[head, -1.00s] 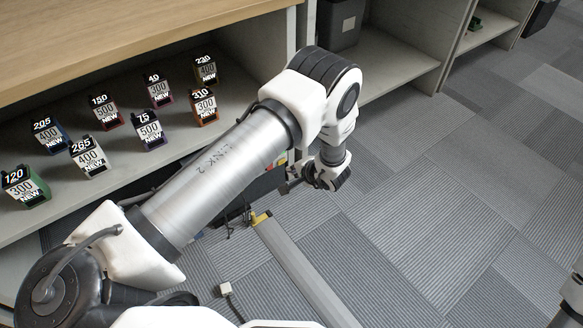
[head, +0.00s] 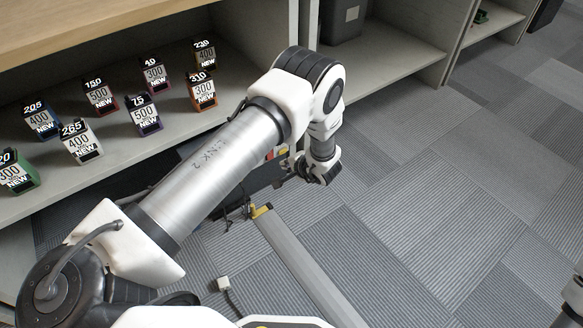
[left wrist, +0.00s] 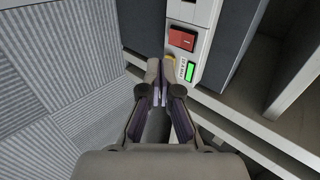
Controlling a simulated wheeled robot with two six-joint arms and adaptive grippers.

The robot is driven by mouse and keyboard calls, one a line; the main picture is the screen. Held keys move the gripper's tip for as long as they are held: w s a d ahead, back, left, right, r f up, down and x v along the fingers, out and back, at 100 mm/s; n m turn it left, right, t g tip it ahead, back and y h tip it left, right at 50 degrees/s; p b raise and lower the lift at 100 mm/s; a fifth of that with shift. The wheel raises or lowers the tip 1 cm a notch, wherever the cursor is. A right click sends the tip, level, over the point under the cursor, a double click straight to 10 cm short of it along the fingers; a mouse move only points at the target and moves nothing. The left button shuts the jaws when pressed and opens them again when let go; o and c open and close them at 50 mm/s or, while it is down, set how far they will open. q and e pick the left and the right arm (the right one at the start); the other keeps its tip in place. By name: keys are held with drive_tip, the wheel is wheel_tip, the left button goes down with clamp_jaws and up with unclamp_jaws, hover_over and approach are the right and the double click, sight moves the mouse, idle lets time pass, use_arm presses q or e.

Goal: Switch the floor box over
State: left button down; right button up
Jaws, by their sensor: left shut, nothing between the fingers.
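The floor box stands low beside the shelf. In the left wrist view its pale panel (left wrist: 202,17) carries a red switch (left wrist: 183,39) and a lit green indicator (left wrist: 190,72). In the head view the box is mostly hidden behind my left arm; only small red and yellow bits (head: 283,150) show. My left gripper (left wrist: 160,65) is shut and empty, its fingertips close to the panel, just below and left of the red switch. I cannot tell whether they touch it. It also shows in the head view (head: 291,168), partly hidden by its wrist.
A shelf (head: 130,150) with several numbered cartons stands at the left. A grey floor strip (head: 300,265) with a yellow end (head: 262,210) and a white plug (head: 223,283) on a cord lie on the carpet.

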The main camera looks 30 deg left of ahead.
use_arm(q)
drive_tip(key=a+r+b+x, duration=0.1)
drive_tip(key=b+x, duration=0.3)
drive_tip(key=x, duration=0.3)
drive_tip(key=shift+w+a, duration=0.3)
drive_tip(key=shift+w, duration=0.05)
drive_tip(key=shift+f, duration=0.1)
drive_tip(key=shift+w+a+f+y, duration=0.1)
drive_tip(key=shift+a+y, duration=0.05)
drive_tip(key=shift+y, duration=0.15)
